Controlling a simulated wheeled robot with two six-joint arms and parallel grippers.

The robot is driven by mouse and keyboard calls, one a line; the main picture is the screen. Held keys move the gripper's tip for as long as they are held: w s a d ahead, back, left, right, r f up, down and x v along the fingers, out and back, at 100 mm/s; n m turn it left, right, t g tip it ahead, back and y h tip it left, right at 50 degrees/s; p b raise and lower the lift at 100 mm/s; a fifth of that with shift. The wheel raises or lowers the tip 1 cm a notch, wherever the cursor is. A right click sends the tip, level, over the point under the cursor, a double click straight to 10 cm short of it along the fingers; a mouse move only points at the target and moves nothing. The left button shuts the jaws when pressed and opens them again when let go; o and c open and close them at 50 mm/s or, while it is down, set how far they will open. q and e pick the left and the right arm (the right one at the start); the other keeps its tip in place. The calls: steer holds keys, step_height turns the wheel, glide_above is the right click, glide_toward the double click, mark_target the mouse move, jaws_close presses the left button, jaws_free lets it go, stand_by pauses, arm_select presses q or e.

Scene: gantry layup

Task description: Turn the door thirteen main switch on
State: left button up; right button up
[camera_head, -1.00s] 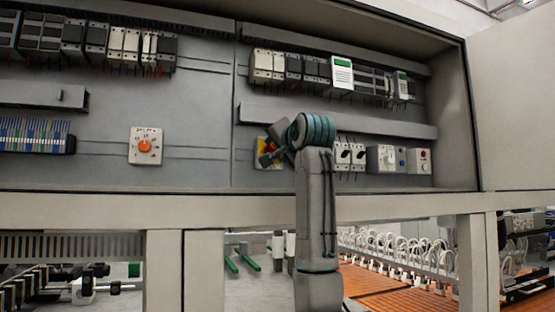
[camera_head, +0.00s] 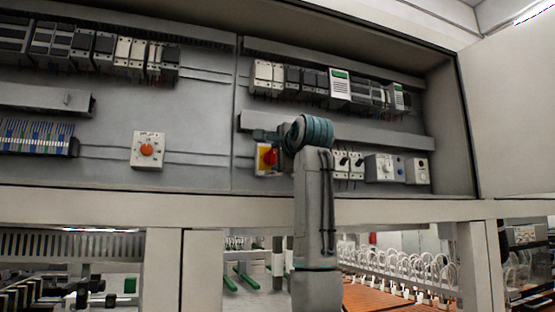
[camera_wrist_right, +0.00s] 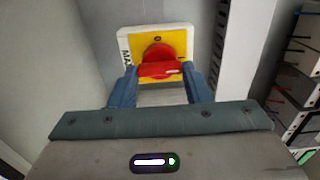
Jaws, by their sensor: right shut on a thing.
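The main switch (camera_head: 262,169) has a yellow plate on a white base, with a red handle (camera_head: 270,157), low on the cabinet's back panel. In the head view my right arm rises in front of the panel, and the gripper (camera_head: 264,137) is partly hidden at the switch. My left gripper is not in view.
A white box with an orange dial (camera_head: 147,150) sits left of the switch. White breakers (camera_head: 348,164) and grey control boxes (camera_head: 385,168) sit right of it. A grey duct (camera_head: 380,137) runs above, and the cabinet's front sill (camera_head: 400,210) below.

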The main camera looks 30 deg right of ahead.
stand_by(0.5)
steer(key=o, duration=1)
steer(key=b+v, duration=0.5)
steer(key=v, duration=0.6)
steer(key=shift+w+f, duration=0.1)
